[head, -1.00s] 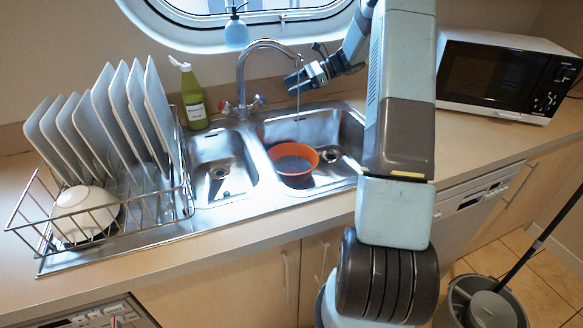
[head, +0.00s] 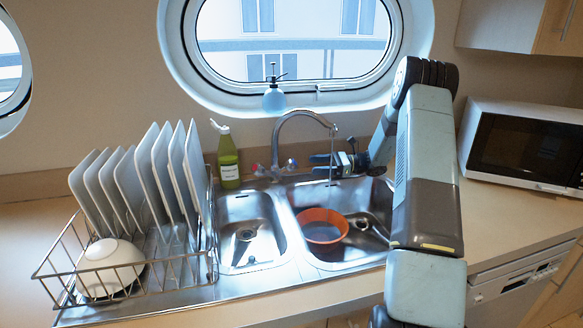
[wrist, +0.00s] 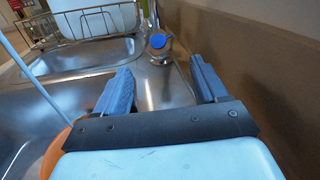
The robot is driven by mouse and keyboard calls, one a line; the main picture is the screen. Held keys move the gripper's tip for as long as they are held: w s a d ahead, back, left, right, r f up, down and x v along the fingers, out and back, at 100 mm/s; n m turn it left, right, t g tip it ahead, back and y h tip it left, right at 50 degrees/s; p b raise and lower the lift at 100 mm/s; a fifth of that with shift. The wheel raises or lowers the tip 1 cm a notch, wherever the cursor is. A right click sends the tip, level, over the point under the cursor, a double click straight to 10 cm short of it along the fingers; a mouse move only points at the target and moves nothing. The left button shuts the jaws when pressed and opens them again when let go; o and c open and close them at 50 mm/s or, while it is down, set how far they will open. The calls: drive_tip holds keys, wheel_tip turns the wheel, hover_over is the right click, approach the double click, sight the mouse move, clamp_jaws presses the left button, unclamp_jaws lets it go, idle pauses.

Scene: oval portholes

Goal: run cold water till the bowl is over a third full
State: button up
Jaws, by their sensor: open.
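The chrome tap (head: 275,140) arches over the right basin, and a thin stream of water (head: 331,150) falls from its spout. The stream also crosses the left of the wrist view (wrist: 32,78). The orange bowl (head: 305,232) stands in the right basin under the spout, with greyish water inside; its exact level is hard to tell. The blue-marked knob (wrist: 159,41) is on the tap's right side, with a red-marked knob (head: 258,168) on the left. My gripper (head: 316,165) is open and empty, right of the tap. The blue knob lies ahead of the fingers (wrist: 160,82), apart from them.
A dish rack (head: 160,282) with several plates and a white bowl (head: 110,267) stands left of the sink. A green bottle (head: 229,160) is behind the left basin (head: 247,235). A blue spray bottle (head: 274,100) is at the window. A microwave (head: 525,150) stands right.

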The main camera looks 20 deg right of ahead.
sight(298, 166)
drive_tip(key=a, duration=0.3)
drive_tip(key=w+a, duration=0.1)
drive_tip(key=a, duration=0.5)
drive_tip(key=shift+w+a, duration=0.1)
drive_tip(key=shift+w, duration=0.25)
drive_tip(key=c, duration=1)
drive_tip(key=shift+o, duration=0.2)
drive_tip(key=shift+m+t+h, duration=0.4)
drive_tip(key=shift+m+t, duration=0.9)
drive_tip(key=shift+m, duration=0.6)
drive_tip(key=o, duration=1)
drive_tip(key=shift+c, duration=0.2)
drive_tip(key=v, duration=1.4)
drive_tip(key=shift+f, duration=0.1)
drive_tip(key=shift+s+a, duration=0.15)
